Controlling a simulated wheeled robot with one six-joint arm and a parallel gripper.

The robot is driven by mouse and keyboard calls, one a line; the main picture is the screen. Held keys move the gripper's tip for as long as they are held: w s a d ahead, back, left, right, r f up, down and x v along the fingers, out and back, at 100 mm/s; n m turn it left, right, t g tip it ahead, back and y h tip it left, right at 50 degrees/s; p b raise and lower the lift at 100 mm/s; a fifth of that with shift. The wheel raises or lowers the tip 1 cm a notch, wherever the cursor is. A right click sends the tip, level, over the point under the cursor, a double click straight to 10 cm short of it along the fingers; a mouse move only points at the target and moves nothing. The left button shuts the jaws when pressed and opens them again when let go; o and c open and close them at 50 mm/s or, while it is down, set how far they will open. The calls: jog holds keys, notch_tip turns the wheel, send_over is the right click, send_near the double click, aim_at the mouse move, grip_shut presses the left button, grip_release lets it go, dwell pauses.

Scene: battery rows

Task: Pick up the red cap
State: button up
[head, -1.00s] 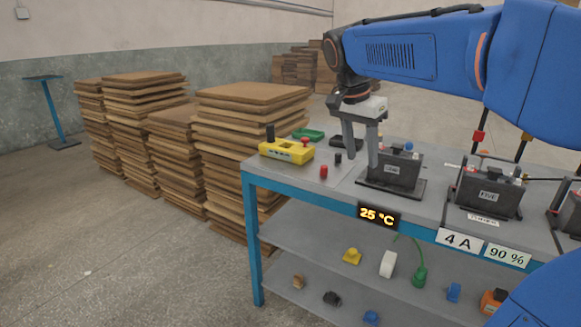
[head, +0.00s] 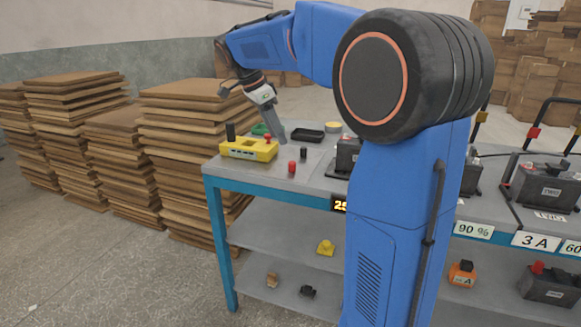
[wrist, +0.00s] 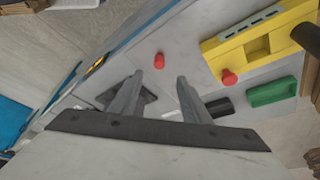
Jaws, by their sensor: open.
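A small red cap (head: 292,167) stands upright on the grey table top near its left front edge. It also shows in the wrist view (wrist: 159,61), just beyond the fingertips and roughly in line with the gap between them. My gripper (head: 280,137) is tilted above the table, behind the red cap. In the wrist view my gripper (wrist: 159,80) has its two fingers apart with nothing held between them. A black cap (head: 303,153) stands a little behind the red cap.
A yellow device (head: 240,150) with a red knob (head: 267,139) stands left of the cap. Behind are a green tray (wrist: 272,92) and a black tray (head: 308,135). A battery (head: 346,157) stands to the right, partly hidden by my arm. Board stacks (head: 190,130) stand beyond the table.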

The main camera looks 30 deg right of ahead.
aim_at(291, 162)
jog(key=x, duration=1.1)
grip_shut()
